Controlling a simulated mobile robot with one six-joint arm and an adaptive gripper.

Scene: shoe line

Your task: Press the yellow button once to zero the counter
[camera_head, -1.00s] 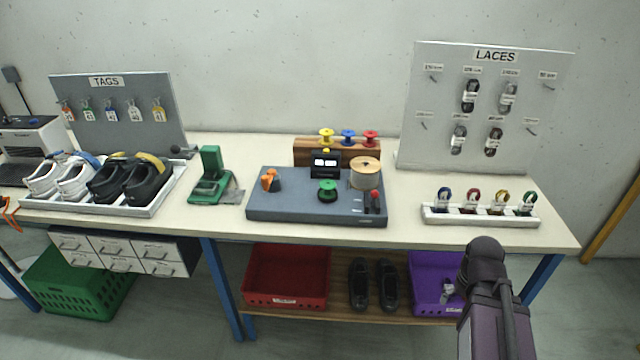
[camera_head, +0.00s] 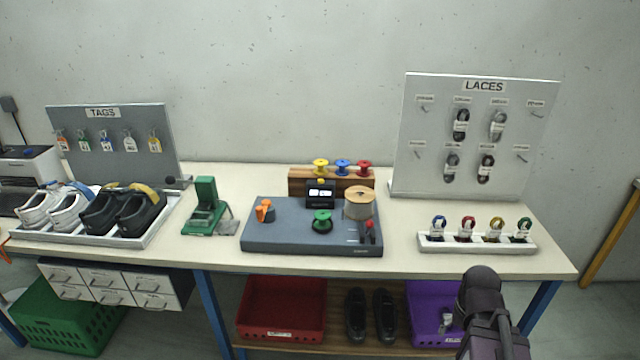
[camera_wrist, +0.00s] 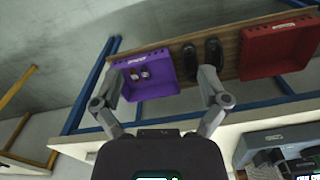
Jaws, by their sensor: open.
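The counter (camera_head: 320,194) is a small black box with a lit display, standing on the grey base plate (camera_head: 280,239) in the middle of the bench. A small yellow button (camera_head: 320,181) shows on top of the counter. My gripper (camera_wrist: 160,100) shows in the wrist view with its two fingers spread wide and nothing between them. It is in front of the bench, facing the lower shelf, well apart from the counter. In the head view my arm is at the lower right and the gripper's fingers are not seen. The wrist view shows the grey plate at lower right, upside down.
A wooden rack (camera_head: 300,182) with coloured spools stands behind the counter. The lace tray (camera_head: 430,244) is to the right. Bare tabletop lies between plate and tray.

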